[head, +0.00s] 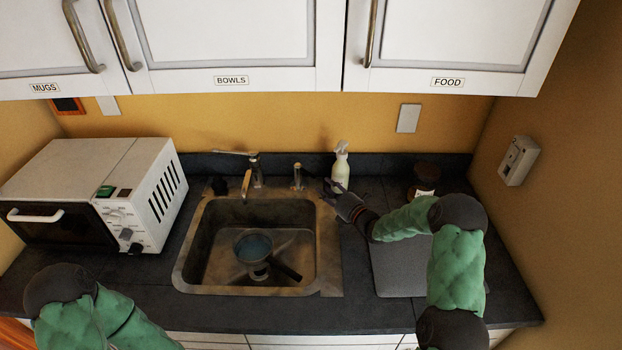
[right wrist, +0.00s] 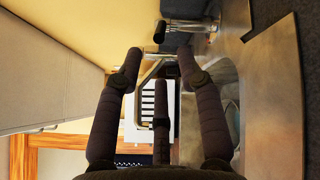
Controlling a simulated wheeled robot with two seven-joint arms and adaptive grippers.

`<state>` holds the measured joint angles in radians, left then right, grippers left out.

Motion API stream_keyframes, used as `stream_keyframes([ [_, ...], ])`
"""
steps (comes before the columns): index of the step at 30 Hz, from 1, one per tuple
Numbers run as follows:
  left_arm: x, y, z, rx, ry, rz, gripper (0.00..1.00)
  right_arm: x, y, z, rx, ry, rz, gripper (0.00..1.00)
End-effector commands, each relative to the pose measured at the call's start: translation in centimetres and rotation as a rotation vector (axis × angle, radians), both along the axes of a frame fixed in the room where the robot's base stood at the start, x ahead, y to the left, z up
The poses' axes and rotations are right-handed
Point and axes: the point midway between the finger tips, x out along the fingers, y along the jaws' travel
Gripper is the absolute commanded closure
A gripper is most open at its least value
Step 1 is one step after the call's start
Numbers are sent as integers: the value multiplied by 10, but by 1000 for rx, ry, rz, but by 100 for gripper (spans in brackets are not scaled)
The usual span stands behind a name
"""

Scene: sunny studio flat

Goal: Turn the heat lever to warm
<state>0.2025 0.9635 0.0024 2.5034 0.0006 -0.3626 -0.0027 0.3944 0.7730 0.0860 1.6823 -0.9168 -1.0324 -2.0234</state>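A short upright metal lever (head: 298,176) stands on the sink's back rim, right of the tap (head: 256,170); I take it for the heat lever. In the right wrist view an upright metal part with a black tip (right wrist: 162,32) shows just beyond the fingers; it may be this lever. Which setting it is at cannot be read. My right gripper (head: 332,189) is at the sink's back right corner, to the right of the lever. In the right wrist view its fingers (right wrist: 159,66) are spread, with nothing held. My left arm shows at lower left; its gripper is out of view.
The sink (head: 186,245) holds a dark pan (head: 253,246). A white microwave (head: 150,190) is left, a grey board (head: 395,270) lies under my right arm, and a control box (head: 518,160) hangs on the right wall.

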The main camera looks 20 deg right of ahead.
Motion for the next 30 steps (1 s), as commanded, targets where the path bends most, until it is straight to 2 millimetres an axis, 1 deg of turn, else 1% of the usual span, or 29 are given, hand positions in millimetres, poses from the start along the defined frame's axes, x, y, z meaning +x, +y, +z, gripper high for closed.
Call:
stream_keyframes([
  [1, 0, 0, 0, 0, 0, 0, 60, 8, 4, 0, -1, -1, 2, 62],
  [9, 0, 0, -4, 0, 0, 0, 60, 53, 22, -1, 1, -2, 1, 62],
  [15, 0, 0, -5, 0, 0, 0, 60, 76, 31, -1, 0, 0, 0, 62],
  [21, 0, 0, -6, 0, 0, 0, 60, 85, 34, 0, 1, 1, -1, 62],
  [29, 0, 0, -6, 0, 0, 0, 60, 85, 35, 0, 1, 1, -1, 62],
  [30, 0, 0, -6, 0, 0, 0, 60, 85, 35, 0, 1, 1, -1, 71],
])
